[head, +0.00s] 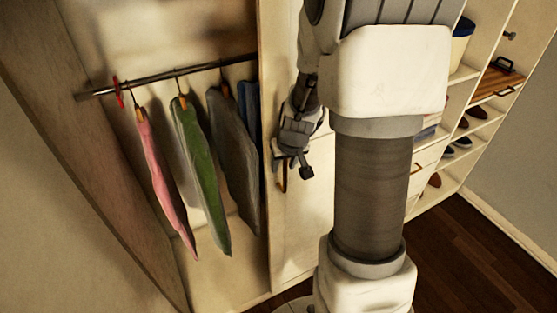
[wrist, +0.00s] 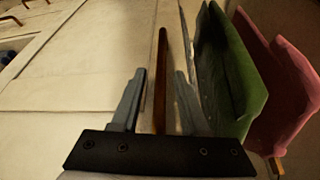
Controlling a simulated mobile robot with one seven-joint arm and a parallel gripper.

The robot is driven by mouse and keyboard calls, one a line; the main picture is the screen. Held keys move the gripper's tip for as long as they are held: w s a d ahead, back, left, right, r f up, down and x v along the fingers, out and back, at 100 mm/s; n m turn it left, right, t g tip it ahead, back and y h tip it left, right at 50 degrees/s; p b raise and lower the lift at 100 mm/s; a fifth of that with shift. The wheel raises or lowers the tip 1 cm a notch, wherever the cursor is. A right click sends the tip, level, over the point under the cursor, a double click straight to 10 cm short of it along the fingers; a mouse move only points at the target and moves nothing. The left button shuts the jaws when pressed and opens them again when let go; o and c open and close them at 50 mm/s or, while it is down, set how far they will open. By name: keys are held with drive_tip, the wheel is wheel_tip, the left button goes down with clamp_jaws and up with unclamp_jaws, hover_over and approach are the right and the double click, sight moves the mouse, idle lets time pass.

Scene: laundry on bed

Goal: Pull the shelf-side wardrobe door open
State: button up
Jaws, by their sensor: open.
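The shelf-side wardrobe door (head: 297,235) is a pale panel between the open hanging space and the shelves. It looks closed or nearly so; my arm hides part of it. Its brown bar handle (head: 284,181) shows just below my gripper (head: 293,163). In the wrist view the handle (wrist: 162,60) runs between the two fingers of my gripper (wrist: 161,76), which stand apart on either side of it. The door's face (wrist: 105,60) spreads to the left there. I cannot tell whether either finger touches the handle.
Pink (head: 162,180), green (head: 200,170) and grey (head: 235,150) clothes hang from a rail (head: 150,80) in the open left part, close to the door's edge. Shelves with shoes (head: 462,142) stand on the right. Dark wooden floor (head: 460,250) is clear at lower right.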

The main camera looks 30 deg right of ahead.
drive_tip(key=shift+w+f, duration=0.15)
drive_tip(key=shift+f, duration=0.2)
clamp_jaws()
idle(1.3)
